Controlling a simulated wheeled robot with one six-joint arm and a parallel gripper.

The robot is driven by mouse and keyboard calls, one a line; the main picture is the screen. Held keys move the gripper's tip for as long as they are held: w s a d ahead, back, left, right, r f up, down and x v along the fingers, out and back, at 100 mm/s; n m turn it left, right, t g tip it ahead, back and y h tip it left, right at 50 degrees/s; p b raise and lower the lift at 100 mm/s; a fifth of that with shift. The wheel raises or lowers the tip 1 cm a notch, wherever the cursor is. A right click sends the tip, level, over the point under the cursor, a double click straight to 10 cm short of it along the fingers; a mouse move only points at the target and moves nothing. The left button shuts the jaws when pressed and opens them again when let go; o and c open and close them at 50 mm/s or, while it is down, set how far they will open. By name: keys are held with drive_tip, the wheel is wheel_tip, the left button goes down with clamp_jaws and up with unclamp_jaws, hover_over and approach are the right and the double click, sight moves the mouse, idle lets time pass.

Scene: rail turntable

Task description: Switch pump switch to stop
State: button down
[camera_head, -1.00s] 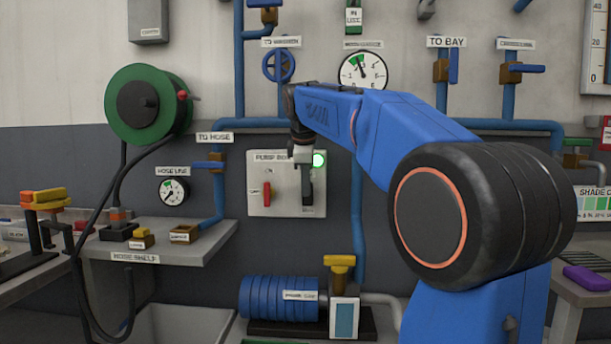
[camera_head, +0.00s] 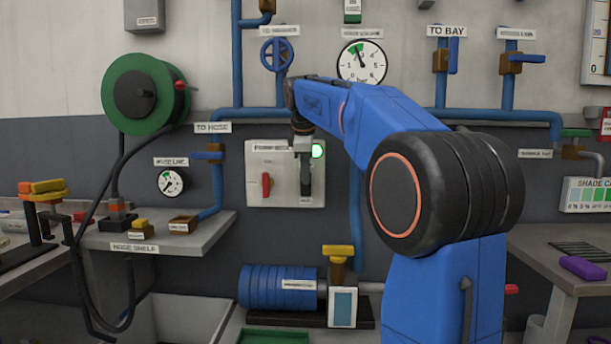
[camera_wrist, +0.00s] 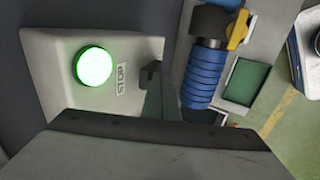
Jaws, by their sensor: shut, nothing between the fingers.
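The pump box (camera_head: 257,190) is a pale panel on the dark wall. A red switch handle (camera_head: 266,185) sits on its left half and points roughly up and down. A lit green lamp (camera_head: 317,151) is at its upper right. My gripper (camera_head: 306,196) is in front of the panel's right half, fingers pointing down, shut and empty. In the wrist view the lit lamp (camera_wrist: 95,66) and a STOP label (camera_wrist: 121,79) show beside a dark lever-like part (camera_wrist: 150,72) close to my fingers. I cannot tell whether they touch. The red handle is not seen there.
A blue pump (camera_head: 278,288) with a yellow handle stands below the panel. A blue pipe runs down the wall to the right. The hose shelf (camera_head: 150,236) and green hose reel (camera_head: 145,95) are at the left. A grey bench (camera_head: 590,265) is at the right.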

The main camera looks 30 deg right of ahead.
drive_tip(key=shift+w+d+r, duration=0.15)
drive_tip(key=shift+w+d, duration=0.05)
drive_tip(key=shift+w, duration=0.2)
drive_tip(key=shift+r, duration=0.15)
drive_tip(key=shift+r, duration=0.65)
drive_tip(key=v, duration=1.1)
drive_tip(key=shift+r, duration=0.5)
drive_tip(key=shift+w+d, duration=0.1)
